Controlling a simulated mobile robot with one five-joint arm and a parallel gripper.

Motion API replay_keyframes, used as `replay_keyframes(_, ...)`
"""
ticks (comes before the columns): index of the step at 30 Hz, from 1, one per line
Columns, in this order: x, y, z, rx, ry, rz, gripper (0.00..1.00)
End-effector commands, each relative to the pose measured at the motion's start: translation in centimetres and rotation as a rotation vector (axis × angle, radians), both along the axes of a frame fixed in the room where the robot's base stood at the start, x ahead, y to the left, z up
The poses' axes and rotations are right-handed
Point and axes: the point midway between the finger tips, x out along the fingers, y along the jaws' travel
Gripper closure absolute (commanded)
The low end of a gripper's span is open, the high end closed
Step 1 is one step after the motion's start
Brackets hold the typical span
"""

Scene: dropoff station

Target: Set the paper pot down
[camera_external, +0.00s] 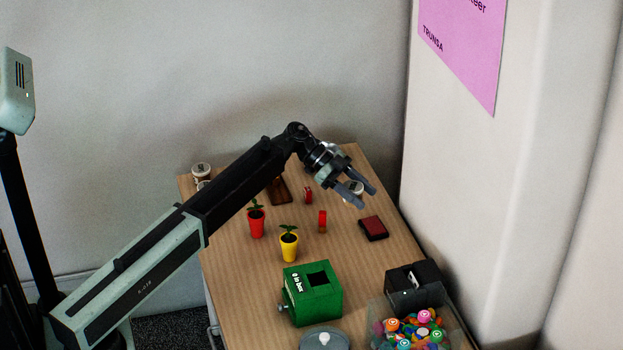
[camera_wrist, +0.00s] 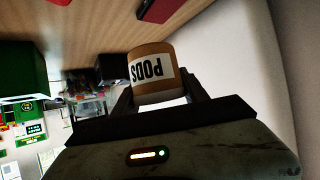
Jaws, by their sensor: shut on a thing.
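The paper pot (camera_wrist: 153,78), brown and white with a "PODS" label that reads upside down, sits between the fingers of my gripper (camera_wrist: 160,97) in the wrist view. In the external view my gripper (camera_external: 356,192) is over the far right part of the wooden table (camera_external: 235,272), and the pot's pale top (camera_external: 354,186) shows between the fingers. The gripper is shut on the pot. The pot's underside is hidden, and I cannot tell its height above the table.
A dark red block (camera_external: 373,228) lies just below my gripper. A red potted plant (camera_external: 257,222), a yellow one (camera_external: 289,246) and small red items (camera_external: 322,221) stand mid-table. A green box (camera_external: 314,295) and a bin of colourful pods (camera_external: 415,325) are nearer. Pale-topped pots (camera_external: 201,171) stand far left.

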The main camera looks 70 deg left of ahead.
Motion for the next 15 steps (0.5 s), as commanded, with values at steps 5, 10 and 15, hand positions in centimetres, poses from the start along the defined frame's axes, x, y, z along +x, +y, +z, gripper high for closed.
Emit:
replay_keyframes(5, 3.8, -9.3, 0.1, 0.0, 0.0, -0.115, 0.93)
replay_keyframes(10, 5.3, -14.4, 0.1, 0.0, 0.0, -0.176, 0.93)
replay_keyframes(15, 5.7, -15.8, 0.1, 0.0, 0.0, -0.192, 0.93)
